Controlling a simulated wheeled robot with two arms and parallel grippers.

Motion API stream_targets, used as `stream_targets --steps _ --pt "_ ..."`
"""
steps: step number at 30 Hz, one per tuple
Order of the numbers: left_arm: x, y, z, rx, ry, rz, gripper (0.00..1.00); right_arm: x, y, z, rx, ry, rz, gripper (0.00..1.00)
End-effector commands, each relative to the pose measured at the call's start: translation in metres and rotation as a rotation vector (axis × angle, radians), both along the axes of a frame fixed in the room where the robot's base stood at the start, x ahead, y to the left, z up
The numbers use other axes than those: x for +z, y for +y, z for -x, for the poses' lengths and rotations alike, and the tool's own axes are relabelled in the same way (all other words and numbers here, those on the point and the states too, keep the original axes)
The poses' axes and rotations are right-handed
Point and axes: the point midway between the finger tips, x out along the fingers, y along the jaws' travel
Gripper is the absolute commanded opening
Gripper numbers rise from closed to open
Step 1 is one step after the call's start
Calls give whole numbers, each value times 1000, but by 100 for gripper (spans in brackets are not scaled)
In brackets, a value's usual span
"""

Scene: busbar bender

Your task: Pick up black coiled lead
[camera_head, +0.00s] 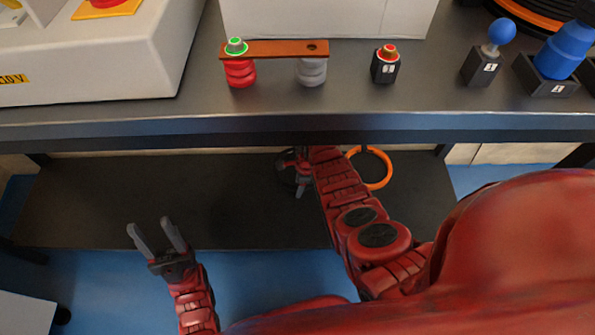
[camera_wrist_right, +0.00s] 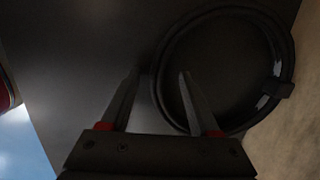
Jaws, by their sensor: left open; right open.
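The black coiled lead (camera_wrist_right: 286,55) lies on the dark lower shelf as a round loop with a tie or connector on its right side, in the right wrist view. My right gripper (camera_wrist_right: 159,75) is open. The loop's left edge shows between its fingertips, with the right finger over the inside of the loop. Whether the fingers touch it I cannot tell. In the head view my right gripper (camera_head: 299,178) reaches under the worktop and mostly hides the lead. My left gripper (camera_head: 150,226) is open and empty, in front of the lower shelf.
An orange ring (camera_head: 388,167) lies on the lower shelf (camera_head: 150,205), right of my right forearm. The worktop edge (camera_head: 200,132) hangs above the arm. On the worktop stand a copper bar (camera_head: 275,50) on insulators and several small knobs. The shelf's left part is clear.

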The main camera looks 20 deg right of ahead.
Motion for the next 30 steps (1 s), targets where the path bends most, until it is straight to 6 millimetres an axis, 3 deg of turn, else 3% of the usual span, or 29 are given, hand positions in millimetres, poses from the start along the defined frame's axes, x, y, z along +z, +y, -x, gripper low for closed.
stream_targets --steps 3,12,14,30 --pt "2 0 0 0 0 1 50 1 0 0 0 0 0 62" --pt "2 0 0 0 0 1 50 1 0 1 0 1 0 8" --pt "1 0 0 0 0 1 50 1 0 1 0 2 -1 0" --pt "2 0 0 0 0 1 50 1 0 1 0 1 1 0"
